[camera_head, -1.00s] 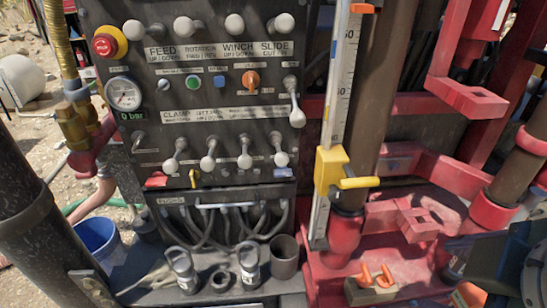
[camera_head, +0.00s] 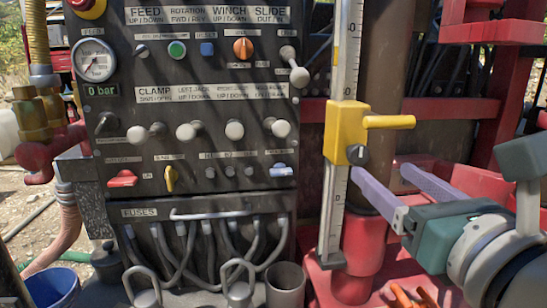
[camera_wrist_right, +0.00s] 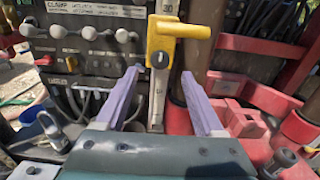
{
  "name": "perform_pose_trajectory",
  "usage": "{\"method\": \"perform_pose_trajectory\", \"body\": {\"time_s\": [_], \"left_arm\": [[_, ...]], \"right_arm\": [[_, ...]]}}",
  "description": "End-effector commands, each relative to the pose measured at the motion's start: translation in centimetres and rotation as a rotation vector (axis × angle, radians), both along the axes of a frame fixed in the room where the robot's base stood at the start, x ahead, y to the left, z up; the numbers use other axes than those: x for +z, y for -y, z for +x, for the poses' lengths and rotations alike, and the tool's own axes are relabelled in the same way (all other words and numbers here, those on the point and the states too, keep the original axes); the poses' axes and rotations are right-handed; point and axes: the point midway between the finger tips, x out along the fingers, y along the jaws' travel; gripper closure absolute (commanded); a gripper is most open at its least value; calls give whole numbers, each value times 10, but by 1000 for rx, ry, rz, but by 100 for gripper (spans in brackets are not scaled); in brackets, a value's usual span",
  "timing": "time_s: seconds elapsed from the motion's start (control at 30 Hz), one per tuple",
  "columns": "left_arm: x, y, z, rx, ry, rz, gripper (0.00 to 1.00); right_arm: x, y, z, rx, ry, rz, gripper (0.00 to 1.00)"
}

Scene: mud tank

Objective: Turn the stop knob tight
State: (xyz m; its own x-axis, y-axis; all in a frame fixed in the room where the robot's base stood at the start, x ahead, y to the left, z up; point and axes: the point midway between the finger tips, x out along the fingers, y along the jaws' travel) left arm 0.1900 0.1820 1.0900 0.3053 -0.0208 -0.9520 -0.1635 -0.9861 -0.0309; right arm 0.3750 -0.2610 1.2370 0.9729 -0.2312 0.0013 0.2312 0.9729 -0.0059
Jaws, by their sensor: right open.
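The stop knob (camera_head: 357,154) is a small dark round knob with a pale line. It sits low on the front of the yellow stop block (camera_head: 341,131), which is on the upright scale (camera_head: 333,205). In the right wrist view the knob (camera_wrist_right: 160,60) shows near the middle, with the yellow block (camera_wrist_right: 160,38) around it. My right gripper (camera_head: 382,175) is open and empty. Its two purple fingers point at the block from the lower right, just below and right of the knob in the head view. In the wrist view the knob appears between the fingertips (camera_wrist_right: 160,73), not gripped. My left gripper is out of view.
The yellow handle (camera_head: 389,122) sticks out right from the block, above my fingers. A dark control panel (camera_head: 205,140) with several levers stands to the left. A brown pipe (camera_head: 397,75) and red frame (camera_head: 365,255) lie behind and below.

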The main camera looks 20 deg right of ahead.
Motion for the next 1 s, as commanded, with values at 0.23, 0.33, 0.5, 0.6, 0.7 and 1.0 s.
{"method": "perform_pose_trajectory", "body": {"time_s": [0.23, 0.33, 0.5, 0.6, 0.7, 1.0], "left_arm": [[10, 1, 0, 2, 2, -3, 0], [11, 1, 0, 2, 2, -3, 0], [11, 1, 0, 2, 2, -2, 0], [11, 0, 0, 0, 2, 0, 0], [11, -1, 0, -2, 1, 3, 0], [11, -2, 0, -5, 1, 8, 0]], "right_arm": [[3, 11, 46, -3, 2, 1, 30], [2, 15, 59, -4, 2, 4, 30], [0, 17, 71, -3, 0, 6, 30], [0, 18, 73, -2, -1, 6, 30], [0, 18, 72, -2, -1, 6, 30], [0, 18, 72, -2, -1, 6, 53]]}}
